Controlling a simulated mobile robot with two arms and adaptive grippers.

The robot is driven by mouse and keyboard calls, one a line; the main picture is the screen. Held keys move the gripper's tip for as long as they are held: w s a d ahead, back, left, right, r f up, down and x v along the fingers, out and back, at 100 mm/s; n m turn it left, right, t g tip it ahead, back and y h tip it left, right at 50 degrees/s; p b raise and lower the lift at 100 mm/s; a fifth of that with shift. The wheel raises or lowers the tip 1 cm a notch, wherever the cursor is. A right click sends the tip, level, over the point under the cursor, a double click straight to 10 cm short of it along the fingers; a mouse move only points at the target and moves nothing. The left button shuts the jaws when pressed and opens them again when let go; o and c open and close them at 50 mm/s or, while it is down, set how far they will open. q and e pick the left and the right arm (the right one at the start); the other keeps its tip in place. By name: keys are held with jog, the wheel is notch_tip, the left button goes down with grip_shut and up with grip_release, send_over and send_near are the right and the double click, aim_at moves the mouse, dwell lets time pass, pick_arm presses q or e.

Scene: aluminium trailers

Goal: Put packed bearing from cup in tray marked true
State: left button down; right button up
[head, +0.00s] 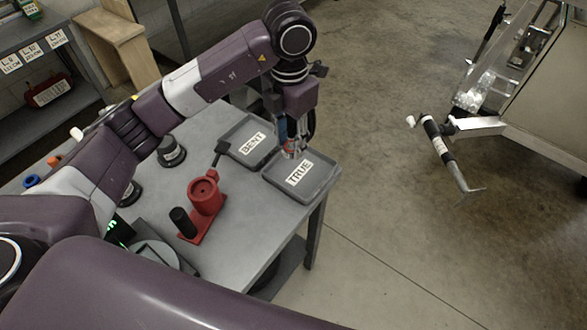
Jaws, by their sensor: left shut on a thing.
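My left gripper (296,150) is above the left side of the tray marked TRUE (318,190), pointing down. It is shut on a small orange-brown thing, likely the bearing (289,147), which is mostly hidden between the fingers. I cannot tell whether it touches the tray. The tray marked BENT (238,128) lies just behind and to the left, with no part seen in it. A red cup (205,193) stands on a red base on the table, with a round opening on top. My right gripper is not in view.
A black cylinder (183,222) stands beside the red cup, and a dark round weight (171,151) is farther back on the grey table (232,240). A trailer (510,125) is at the right across open floor.

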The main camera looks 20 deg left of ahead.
pick_arm(q)
notch_tip(320, 180, down, 12)
jog(key=shift+r+p, duration=0.15)
jog(key=shift+p, duration=1.05)
jog(key=c, duration=1.4)
grip_release()
jog(key=shift+c, duration=0.2)
jog(key=shift+r, duration=0.1)
jog(key=shift+r+b, duration=0.3)
jog(key=shift+r, duration=0.1)
notch_tip(320, 180, up, 10)
jog(key=b, duration=0.2)
jog(key=shift+f+b, duration=0.15)
jog(key=shift+b, duration=0.25)
jog(key=shift+s+r, duration=0.1)
jog(key=shift+r, duration=0.6)
